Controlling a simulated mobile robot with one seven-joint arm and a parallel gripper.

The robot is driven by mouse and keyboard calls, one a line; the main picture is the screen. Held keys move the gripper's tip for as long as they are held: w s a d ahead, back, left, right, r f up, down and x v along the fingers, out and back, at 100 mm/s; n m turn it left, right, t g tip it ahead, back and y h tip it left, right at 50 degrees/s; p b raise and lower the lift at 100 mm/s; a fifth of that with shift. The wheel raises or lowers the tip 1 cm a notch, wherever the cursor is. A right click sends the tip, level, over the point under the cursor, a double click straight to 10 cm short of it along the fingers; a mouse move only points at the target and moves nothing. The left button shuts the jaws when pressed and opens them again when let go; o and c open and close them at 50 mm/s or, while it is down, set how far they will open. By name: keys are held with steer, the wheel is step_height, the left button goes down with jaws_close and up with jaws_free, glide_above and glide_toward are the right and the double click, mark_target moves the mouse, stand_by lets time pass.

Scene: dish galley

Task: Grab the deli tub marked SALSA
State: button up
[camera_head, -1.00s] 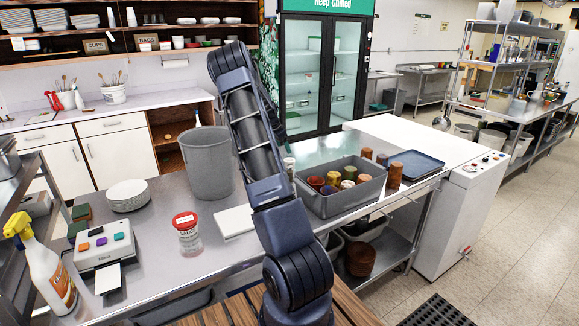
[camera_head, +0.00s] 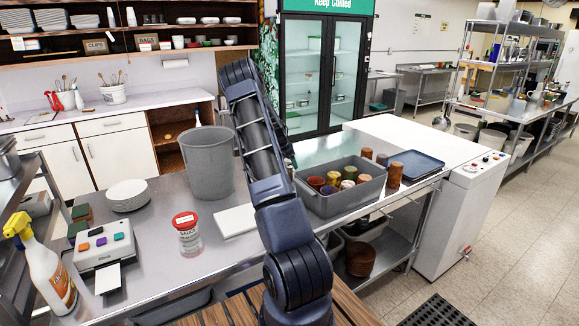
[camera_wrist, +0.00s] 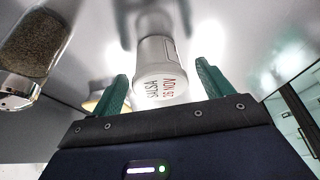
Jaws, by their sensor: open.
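A pale, whitish tub (camera_wrist: 157,68) with lettering reading SALSA and 26 NOV, upside down in the picture, is in the wrist view. It lies between the two green fingers of my gripper (camera_wrist: 165,85), with a visible gap on each side. The fingers are apart and hold nothing. In the head view my arm hides my gripper, and I cannot make out the SALSA tub there. Another clear tub (camera_head: 187,236) with a red lid stands on the steel counter (camera_head: 165,205), left of my arm; its label is too small to read surely.
A grey bin (camera_head: 346,198) of several jars stands right of my arm, with brown cups (camera_head: 394,175) and a blue tray (camera_head: 416,165) beyond. A tall grey bucket (camera_head: 208,165) stands to the left. In the wrist view, a jar with brown contents (camera_wrist: 32,45) is left of the tub.

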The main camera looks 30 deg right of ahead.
steer(key=c, duration=1.1)
